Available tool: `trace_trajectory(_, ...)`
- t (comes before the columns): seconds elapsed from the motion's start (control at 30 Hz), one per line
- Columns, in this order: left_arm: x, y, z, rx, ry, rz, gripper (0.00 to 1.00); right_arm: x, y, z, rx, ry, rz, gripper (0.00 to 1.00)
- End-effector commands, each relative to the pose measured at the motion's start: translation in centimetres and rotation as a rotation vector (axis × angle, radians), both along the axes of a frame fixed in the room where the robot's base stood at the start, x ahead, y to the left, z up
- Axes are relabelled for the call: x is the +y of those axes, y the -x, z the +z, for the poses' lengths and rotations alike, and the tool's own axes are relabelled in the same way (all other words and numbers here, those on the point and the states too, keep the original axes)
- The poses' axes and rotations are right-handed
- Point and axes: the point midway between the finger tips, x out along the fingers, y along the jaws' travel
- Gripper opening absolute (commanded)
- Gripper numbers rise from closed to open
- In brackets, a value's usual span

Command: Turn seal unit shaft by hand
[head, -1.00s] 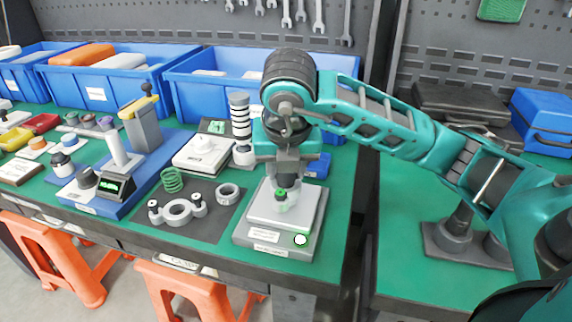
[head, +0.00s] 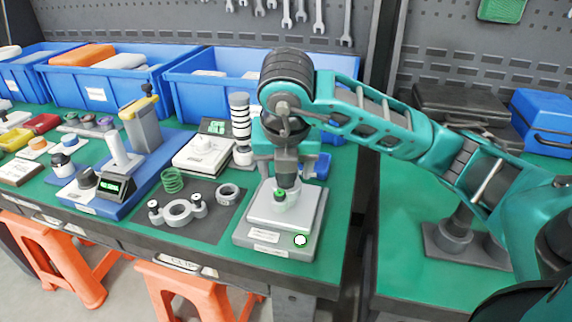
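The seal unit (head: 280,197) is a small grey part with a green and dark spot. It sits on the light grey plate (head: 262,212) of a square grey test stand (head: 240,236) near the table's front right edge. Its grey shaft (head: 288,180) points up toward my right gripper (head: 287,173). My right gripper points down directly over the unit, at the top of the shaft. From this angle I cannot tell whether its fingers touch or grip the shaft. My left gripper is not in view.
Left of the stand, a dark mat (head: 222,221) holds a grey ring (head: 228,193), a two-knobbed part (head: 178,211) and a green spring (head: 172,180). A striped column (head: 240,120) stands behind. Blue bins (head: 195,100) line the back.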

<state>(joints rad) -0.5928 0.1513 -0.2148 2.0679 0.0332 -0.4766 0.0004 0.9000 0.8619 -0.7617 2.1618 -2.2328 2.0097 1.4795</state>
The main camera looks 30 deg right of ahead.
Motion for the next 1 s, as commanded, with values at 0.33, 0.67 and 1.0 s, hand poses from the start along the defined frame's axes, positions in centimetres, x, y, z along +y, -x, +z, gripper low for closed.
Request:
trace_trajectory(0.33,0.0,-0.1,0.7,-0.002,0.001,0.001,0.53,0.2,0.2,0.9,0.001,0.001,0.003,0.64)
trace_trajectory(0.67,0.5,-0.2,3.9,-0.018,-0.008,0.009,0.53,1.4,2.1,7.1,-0.004,0.003,0.002,0.64)
trace_trajectory(1.0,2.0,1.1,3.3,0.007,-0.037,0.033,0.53,2.6,3.8,11.3,-0.001,0.0,0.002,0.64)
